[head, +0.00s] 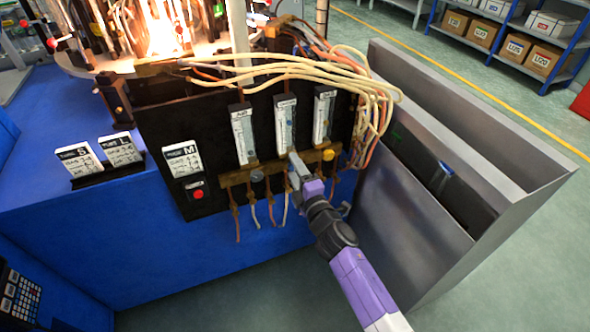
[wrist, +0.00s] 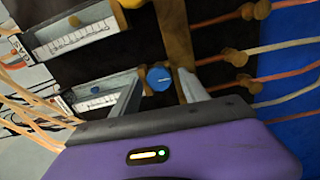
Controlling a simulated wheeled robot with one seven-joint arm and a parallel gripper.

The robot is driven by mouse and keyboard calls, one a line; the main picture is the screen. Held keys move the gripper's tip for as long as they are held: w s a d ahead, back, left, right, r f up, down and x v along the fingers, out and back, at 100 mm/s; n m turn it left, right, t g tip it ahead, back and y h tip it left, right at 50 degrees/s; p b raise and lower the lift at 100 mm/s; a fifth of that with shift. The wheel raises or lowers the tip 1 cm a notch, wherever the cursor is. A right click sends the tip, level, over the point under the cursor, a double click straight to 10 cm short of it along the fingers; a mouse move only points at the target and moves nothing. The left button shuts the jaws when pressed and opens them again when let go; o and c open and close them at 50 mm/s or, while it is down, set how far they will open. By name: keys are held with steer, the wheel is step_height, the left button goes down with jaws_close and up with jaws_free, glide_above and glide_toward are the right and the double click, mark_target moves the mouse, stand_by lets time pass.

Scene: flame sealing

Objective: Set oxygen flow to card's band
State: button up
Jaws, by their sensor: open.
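The oxygen flowmeter (head: 285,123) is the middle of three upright glass tubes on the black panel. In the wrist view its scale (wrist: 100,93) lies sideways at the left, with a small dark float near its far end. Its blue knob (wrist: 158,78) sits between the two fingers of my gripper (wrist: 160,88). The fingers stand apart on either side of it; contact cannot be told. In the head view my gripper (head: 295,163) hides this knob. A white card marked M (head: 182,161) stands at the panel's left; its small band numbers are hard to read.
The left flowmeter (head: 243,134) and right flowmeter (head: 323,116) flank the middle one, with a grey knob (head: 257,176) and yellow knob (head: 328,154). Cards S (head: 80,161) and L (head: 120,150) stand at left. Hoses (head: 375,100) crowd the right. A flame (head: 165,30) burns behind.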

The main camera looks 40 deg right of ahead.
steer(key=shift+s, duration=0.1)
steer(key=b+v, duration=0.1)
steer(key=v, duration=0.6)
steer(key=shift+s, duration=0.3)
steer(key=shift+a, duration=0.15)
steer(key=s+a+r+m+y+p, duration=0.2)
steer(key=s+a+r+m, duration=0.2)
steer(key=s, duration=0.6)
steer(key=s+a+r+m+g+y+p, duration=0.1)
steer(key=s+a+r+m+y+p, duration=0.1)
steer(key=s+a, duration=0.7)
steer(key=s+a+r+m+y+p, duration=0.2)
steer(key=s+a+r+m, duration=0.4)
steer(key=s, duration=0.7)
steer(key=shift+a+r+m+g+y+p, duration=0.2)
steer(key=shift+r+m+g+y+p, duration=0.25)
steer(key=shift+r+p, duration=0.6)
